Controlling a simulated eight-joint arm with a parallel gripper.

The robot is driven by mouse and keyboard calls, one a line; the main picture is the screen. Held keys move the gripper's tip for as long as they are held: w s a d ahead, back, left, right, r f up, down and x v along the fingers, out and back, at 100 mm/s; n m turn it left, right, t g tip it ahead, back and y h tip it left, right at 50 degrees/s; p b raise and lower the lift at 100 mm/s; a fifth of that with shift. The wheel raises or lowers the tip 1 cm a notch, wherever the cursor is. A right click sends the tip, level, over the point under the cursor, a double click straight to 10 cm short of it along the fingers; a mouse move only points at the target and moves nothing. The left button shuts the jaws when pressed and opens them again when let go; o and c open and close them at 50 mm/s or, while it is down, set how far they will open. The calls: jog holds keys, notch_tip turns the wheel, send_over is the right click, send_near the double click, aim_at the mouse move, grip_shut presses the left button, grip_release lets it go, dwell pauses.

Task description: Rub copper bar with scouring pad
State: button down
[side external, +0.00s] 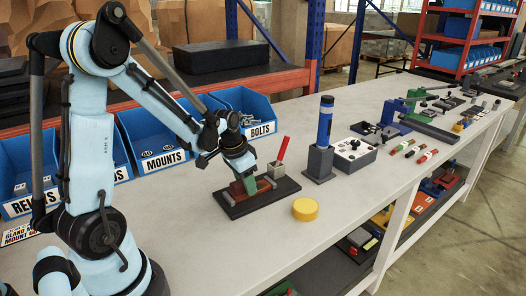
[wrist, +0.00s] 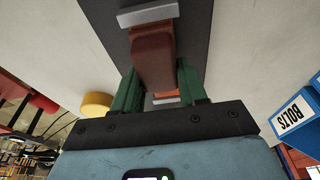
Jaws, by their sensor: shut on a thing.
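My gripper (side external: 249,188) has green fingers and is low over a dark base plate (side external: 232,211). In the wrist view my gripper (wrist: 157,92) is shut on a dark maroon block, the scouring pad (wrist: 153,60). The pad lies lengthwise over the copper bar (wrist: 166,95), of which only small orange parts show beside and below it. Grey holder blocks (wrist: 148,14) stand at the ends of the bar. The pad hides most of the bar, and I cannot tell whether the two touch.
A red lever (side external: 283,148) rises behind the holder. A yellow round puck (side external: 305,209) lies right of the plate. A blue cylinder in a grey stand (side external: 320,160) and a grey control box (side external: 354,155) stand farther right. Blue bins (side external: 243,108) line the back. The front bench is clear.

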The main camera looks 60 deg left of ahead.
aim_at(232, 197)
jog(key=shift+s, duration=2.55)
jog(key=shift+r, duration=0.1)
jog(key=shift+w+r, duration=0.15)
jog(key=shift+r, duration=2.8)
jog(key=v, duration=0.3)
jog(key=shift+w, duration=0.35)
jog(key=shift+d+r, duration=0.1)
